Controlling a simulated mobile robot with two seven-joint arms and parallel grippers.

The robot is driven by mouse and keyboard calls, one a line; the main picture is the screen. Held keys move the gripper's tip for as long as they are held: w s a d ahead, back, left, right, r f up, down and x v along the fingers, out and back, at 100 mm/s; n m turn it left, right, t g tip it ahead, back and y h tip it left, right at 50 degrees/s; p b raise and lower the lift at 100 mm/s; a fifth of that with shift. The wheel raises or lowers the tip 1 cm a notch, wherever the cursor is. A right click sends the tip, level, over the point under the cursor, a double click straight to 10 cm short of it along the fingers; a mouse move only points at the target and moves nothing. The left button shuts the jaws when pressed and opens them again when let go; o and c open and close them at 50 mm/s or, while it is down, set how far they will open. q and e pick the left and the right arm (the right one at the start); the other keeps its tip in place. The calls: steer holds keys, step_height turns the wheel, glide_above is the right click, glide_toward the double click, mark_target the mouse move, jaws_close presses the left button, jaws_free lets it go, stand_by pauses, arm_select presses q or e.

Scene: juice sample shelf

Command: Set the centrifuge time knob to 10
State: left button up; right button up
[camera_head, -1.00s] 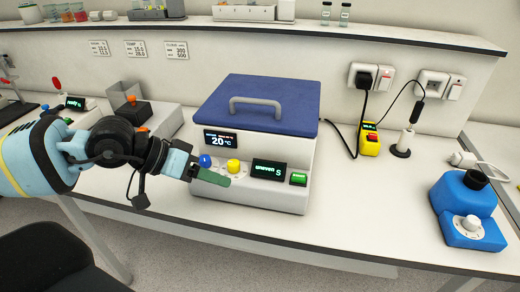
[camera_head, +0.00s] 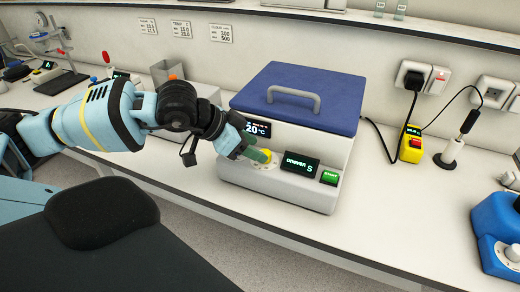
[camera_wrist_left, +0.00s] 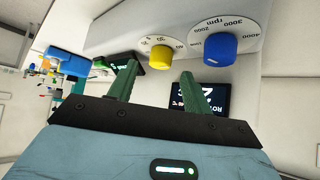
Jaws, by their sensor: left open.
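The centrifuge (camera_head: 235,172) is a white box with a blue lid (camera_head: 300,95) and a grey handle. Its yellow knob (camera_head: 267,155) is partly hidden by my left gripper (camera_head: 255,153) in the head view. In the left wrist view the yellow knob (camera_wrist_left: 160,60) sits on a white dial with small numbers I cannot read clearly. My left gripper (camera_wrist_left: 154,72) is open, its green fingers apart and pointing toward the yellow knob, with nothing between them. A blue knob (camera_wrist_left: 219,50) on a dial marked 2000 to 4000 is beside it, hidden in the head view.
A temperature display (camera_head: 257,127), a green-text display (camera_head: 299,164) and a green button (camera_head: 329,177) are on the centrifuge front. A yellow device (camera_head: 411,148) and a blue device (camera_head: 497,235) stand to the right. The bench front is clear.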

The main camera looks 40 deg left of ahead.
arm_select(q)
steer(key=shift+x, duration=1.5)
steer(key=shift+c, duration=0.3)
